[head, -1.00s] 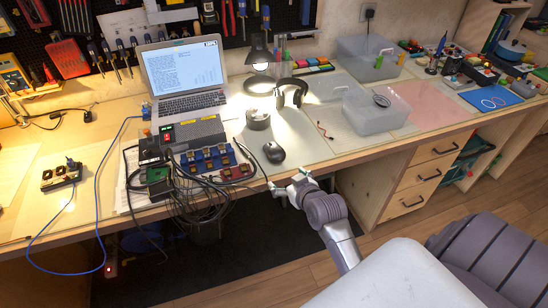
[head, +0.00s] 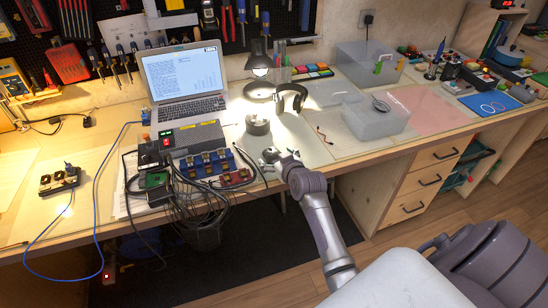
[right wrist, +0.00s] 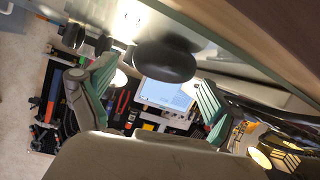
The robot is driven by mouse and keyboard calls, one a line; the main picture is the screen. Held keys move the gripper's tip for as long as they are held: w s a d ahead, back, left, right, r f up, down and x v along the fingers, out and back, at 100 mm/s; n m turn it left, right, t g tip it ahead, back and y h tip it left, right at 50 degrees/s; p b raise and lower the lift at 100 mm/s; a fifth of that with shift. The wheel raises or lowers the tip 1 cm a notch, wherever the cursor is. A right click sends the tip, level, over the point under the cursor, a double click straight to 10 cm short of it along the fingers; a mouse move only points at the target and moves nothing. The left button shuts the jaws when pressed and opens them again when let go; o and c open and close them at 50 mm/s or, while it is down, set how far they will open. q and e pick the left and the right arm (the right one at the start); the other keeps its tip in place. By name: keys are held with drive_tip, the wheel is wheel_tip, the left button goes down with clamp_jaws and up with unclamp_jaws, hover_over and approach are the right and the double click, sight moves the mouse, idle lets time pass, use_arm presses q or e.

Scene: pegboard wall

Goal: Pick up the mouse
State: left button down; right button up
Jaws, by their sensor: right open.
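My right gripper (head: 281,156) is open at the mouse. In the right wrist view the mouse shows as a dark rounded shape (right wrist: 165,62) between the two spread green-padded fingers (right wrist: 155,82), with gaps on both sides. I cannot tell whether a finger touches it. My left gripper is not in view.
A power unit (head: 190,139) with cables and blue-and-red connector blocks stands left of the mouse. A clear bin (head: 375,122) stands to the right; the mat between is mostly free.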

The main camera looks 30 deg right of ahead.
drive_tip(key=x, duration=0.2)
drive_tip(key=shift+w+d+f, duration=0.1)
drive_tip(key=shift+w+f, duration=0.1)
drive_tip(key=shift+w, duration=0.1)
drive_tip(key=c, duration=1.2)
drive_tip(key=shift+c, duration=0.4)
drive_tip(key=shift+r, duration=0.15)
